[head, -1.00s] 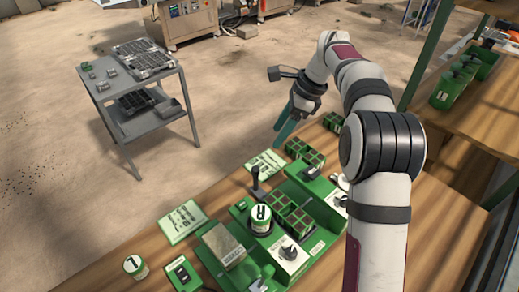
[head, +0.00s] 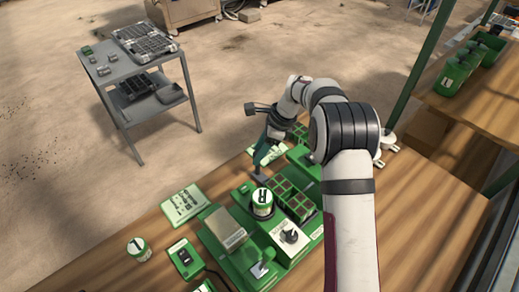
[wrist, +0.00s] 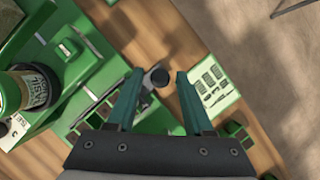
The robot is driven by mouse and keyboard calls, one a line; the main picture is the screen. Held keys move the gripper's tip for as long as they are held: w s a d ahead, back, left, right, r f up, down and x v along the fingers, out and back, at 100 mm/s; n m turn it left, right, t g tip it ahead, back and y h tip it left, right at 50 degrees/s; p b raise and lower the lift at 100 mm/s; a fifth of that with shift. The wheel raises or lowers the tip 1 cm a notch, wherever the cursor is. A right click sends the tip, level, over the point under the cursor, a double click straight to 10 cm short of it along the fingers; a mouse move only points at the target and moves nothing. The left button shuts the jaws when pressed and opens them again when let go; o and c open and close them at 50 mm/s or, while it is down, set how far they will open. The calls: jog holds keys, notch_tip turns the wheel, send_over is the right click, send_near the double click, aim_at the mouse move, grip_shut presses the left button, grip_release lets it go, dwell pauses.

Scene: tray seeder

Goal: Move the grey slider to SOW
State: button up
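My gripper (head: 263,158) hangs with its teal fingers pointing down over the far left part of the green machine (head: 222,252). In the wrist view my gripper (wrist: 160,72) is open. A dark round-topped handle (wrist: 158,77) shows between its fingers, apart from both; I cannot tell how far below it is. In the head view this dark handle (head: 258,179) stands just under the fingertips, partly hidden. It may be the grey slider, but I cannot tell for sure. No SOW mark can be read.
A dial (head: 291,236), a small lever (head: 260,269), a tan block (head: 226,228) and green seed cells (head: 294,200) are on the machine. A printed card (head: 183,204) lies left on the wooden table.

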grip_shut()
dwell(1.2)
